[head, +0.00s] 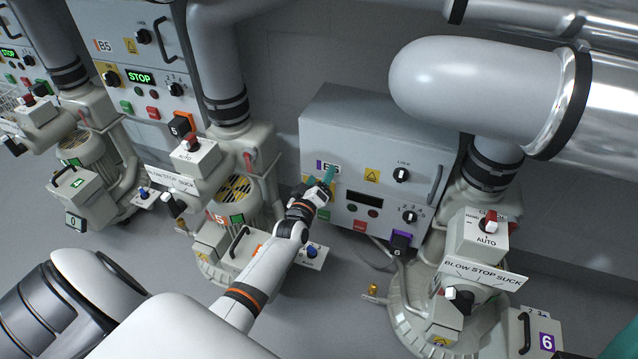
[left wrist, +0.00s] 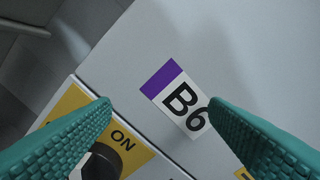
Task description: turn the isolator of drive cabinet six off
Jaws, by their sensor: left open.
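Drive cabinet six (head: 340,135) is the pale box at the middle right of the head view, with a purple-edged B6 label that reads clearly in the left wrist view (left wrist: 180,97). Its isolator is a dark knob (left wrist: 101,163) on a yellow plate (left wrist: 72,103), low left in the left wrist view. The word ON shows beside the knob, which is cut off by the frame and partly behind a finger. In the head view my gripper hides most of it. My left gripper (head: 321,179) is open and empty, with teal fingers in front of the label and isolator area.
The cabinet front also carries a LOCK knob (head: 401,175), a dark display (head: 368,200), a selector (head: 409,216) and a handle (head: 435,186). A blower with a BLOW STOP SUCK plate (head: 484,273) stands at right. Cabinet B5 (head: 140,80) stands at left.

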